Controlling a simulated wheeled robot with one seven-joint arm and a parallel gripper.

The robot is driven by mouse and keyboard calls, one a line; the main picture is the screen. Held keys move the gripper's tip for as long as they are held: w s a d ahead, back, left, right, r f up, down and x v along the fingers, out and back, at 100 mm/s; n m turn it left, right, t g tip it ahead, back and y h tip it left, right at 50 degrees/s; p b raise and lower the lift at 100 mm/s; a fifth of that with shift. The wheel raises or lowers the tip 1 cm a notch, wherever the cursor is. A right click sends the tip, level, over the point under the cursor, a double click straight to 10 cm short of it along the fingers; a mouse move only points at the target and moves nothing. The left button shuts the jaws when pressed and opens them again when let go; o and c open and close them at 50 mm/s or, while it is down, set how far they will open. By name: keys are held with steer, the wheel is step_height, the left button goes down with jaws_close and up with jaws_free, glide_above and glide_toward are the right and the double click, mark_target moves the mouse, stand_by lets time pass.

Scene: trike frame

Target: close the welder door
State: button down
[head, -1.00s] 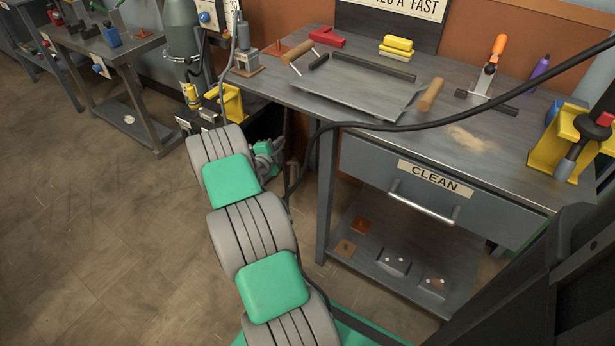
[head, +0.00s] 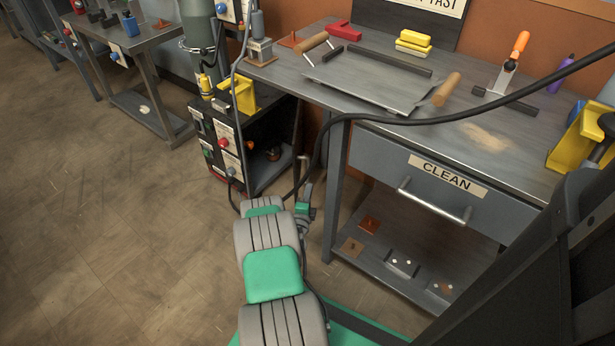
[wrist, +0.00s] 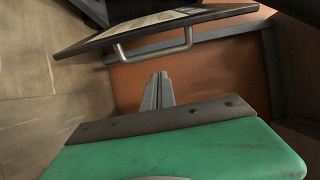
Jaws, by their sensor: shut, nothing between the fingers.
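The welder (head: 222,145) is a dark cabinet with red and green knobs at the bench's left end in the head view. Its front compartment (head: 268,165) stands open and dark inside. A thin upright edge with a small handle (head: 303,166) at its right looks like the open door seen nearly edge-on. In the wrist view, a thin dark-edged panel with a metal handle (wrist: 152,45), probably this door, crosses the top. My gripper (wrist: 160,79) is shut and empty just below the handle in that picture, apparently apart from it. In the head view my gripper (head: 307,192) is small and partly hidden by my arm.
The workbench (head: 480,135) with its CLEAN drawer (head: 430,185) and lower shelf (head: 385,265) stands to the right of my arm. A black cable (head: 420,124) loops across in front of it. A yellow clamp (head: 240,95) sits on the welder. The floor (head: 110,240) at left is clear.

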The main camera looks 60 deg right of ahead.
steer(key=b+x, duration=0.3)
steer(key=x, duration=0.5)
steer(key=shift+d+b, duration=0.3)
steer(key=shift+b, duration=0.05)
steer(key=shift+w, duration=0.15)
